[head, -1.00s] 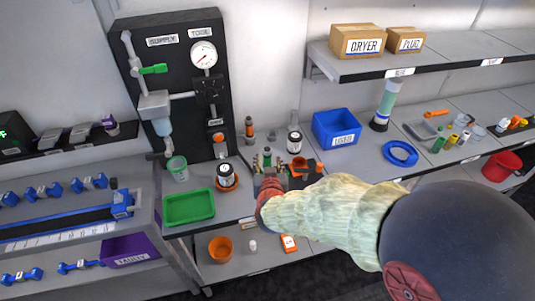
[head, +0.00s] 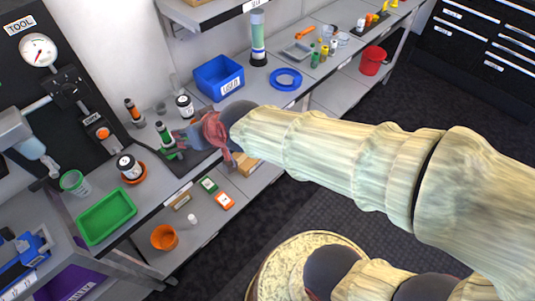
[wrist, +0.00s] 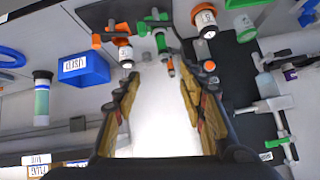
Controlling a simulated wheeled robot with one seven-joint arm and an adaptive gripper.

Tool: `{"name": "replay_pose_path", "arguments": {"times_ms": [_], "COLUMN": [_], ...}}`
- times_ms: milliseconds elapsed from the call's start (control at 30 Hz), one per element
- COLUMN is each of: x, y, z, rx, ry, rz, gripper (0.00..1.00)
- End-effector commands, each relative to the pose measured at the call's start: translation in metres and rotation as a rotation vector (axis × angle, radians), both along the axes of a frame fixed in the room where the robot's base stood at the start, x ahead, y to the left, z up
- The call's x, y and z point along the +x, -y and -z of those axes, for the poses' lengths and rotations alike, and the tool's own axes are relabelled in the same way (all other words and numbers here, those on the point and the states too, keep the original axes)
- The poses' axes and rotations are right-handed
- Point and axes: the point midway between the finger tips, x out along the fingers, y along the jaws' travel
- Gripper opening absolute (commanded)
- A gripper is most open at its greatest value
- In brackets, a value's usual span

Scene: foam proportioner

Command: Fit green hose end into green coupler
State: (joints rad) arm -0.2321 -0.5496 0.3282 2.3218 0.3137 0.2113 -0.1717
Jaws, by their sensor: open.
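A slim upright part with a green body (head: 163,132) stands on the bench just left of my gripper in the head view. In the wrist view, green parts (wrist: 160,41) show just beyond the fingertips, by a small fixture with a green top (wrist: 148,22). I cannot tell which is the hose end and which the coupler, or whether they touch. My gripper (wrist: 158,78) is open, with nothing seen between its fingers, and points toward these parts. In the head view, my gripper (head: 186,136) is partly hidden by my own wrist.
A blue bin (head: 218,77), a white-labelled jar (head: 185,106) and an orange-topped bottle (head: 133,112) stand close by. A green tray (head: 106,216) and a jar on an orange dish (head: 130,168) lie left. The tool panel (head: 60,75) rises behind. A blue ring (head: 286,79) lies farther right.

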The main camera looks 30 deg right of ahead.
Motion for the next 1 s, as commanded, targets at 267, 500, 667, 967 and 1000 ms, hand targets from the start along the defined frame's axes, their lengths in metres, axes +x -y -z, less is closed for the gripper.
{"name": "replay_pose_path", "arguments": {"times_ms": [267, 500, 667, 967, 1000], "x": [-0.125, -0.169, -0.17, -0.17, -0.17], "y": [0.093, 0.121, 0.121, 0.121, 0.121], "z": [-0.021, -0.02, -0.02, -0.02, -0.02], "rx": [-0.127, -0.174, -0.176, -0.175, -0.175], "ry": [-0.237, -0.324, -0.327, -0.326, -0.326], "rz": [0.102, 0.165, 0.165, 0.163, 0.163], "gripper": [0.41, 0.41, 0.41, 0.41, 0.41]}}
